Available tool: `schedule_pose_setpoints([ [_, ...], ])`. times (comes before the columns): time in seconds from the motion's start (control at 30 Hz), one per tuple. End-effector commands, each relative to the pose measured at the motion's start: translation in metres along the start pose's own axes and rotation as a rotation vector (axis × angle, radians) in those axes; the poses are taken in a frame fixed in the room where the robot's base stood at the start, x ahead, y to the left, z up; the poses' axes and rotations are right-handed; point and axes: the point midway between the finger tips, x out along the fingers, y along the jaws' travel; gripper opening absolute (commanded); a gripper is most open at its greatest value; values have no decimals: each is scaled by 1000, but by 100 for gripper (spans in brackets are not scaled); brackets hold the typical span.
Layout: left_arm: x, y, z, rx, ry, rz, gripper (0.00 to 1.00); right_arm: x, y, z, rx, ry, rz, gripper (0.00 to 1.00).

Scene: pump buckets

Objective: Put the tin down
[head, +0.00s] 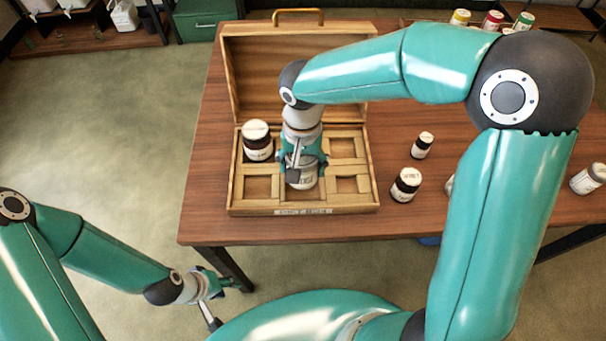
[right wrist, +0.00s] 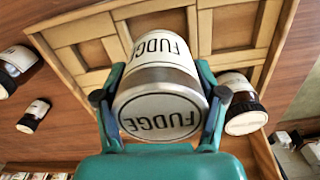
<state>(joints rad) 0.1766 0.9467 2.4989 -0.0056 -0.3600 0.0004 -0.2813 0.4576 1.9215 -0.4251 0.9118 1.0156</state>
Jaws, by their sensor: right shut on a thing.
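A silver tin with a white FUDGE label (right wrist: 158,85) is in my right gripper (right wrist: 160,108), whose fingers close on its two sides. In the head view the tin (head: 304,181) is at the front middle compartment of the open wooden box (head: 235,196). I cannot tell whether it touches the compartment floor, which is hidden beneath it. My right gripper (head: 302,168) points down from above and covers part of the tin. My left gripper (head: 221,299) is empty, its fingers apart, low in front of the table and away from the box.
A dark jar (head: 257,148) stands in the back left compartment. Other box compartments in view are empty. Two dark jars (head: 406,186) (head: 422,146) and a silver tin (head: 586,180) stand on the table (head: 215,228) to the right. The box lid is raised behind.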

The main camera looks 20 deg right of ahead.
Motion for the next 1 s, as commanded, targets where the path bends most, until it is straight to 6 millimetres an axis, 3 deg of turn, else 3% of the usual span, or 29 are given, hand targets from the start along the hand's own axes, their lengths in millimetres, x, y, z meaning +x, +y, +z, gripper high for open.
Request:
schedule_pose_setpoints([
  [0.43, 0, 0, 0, 0, 0, 0, 40, 46, 1, 0, 0, -1, 1, 5],
  [0.83, 4, -1, 0, 0, 0, 0, 40, 52, 0, -1, 0, 1, -1, 5],
  [0.87, 2, -1, 0, 0, 0, 0, 40, 51, 0, 0, 0, 1, -1, 75],
  [1.0, 2, -1, 0, 0, 0, 0, 40, 51, 0, 0, 0, 1, -1, 96],
])
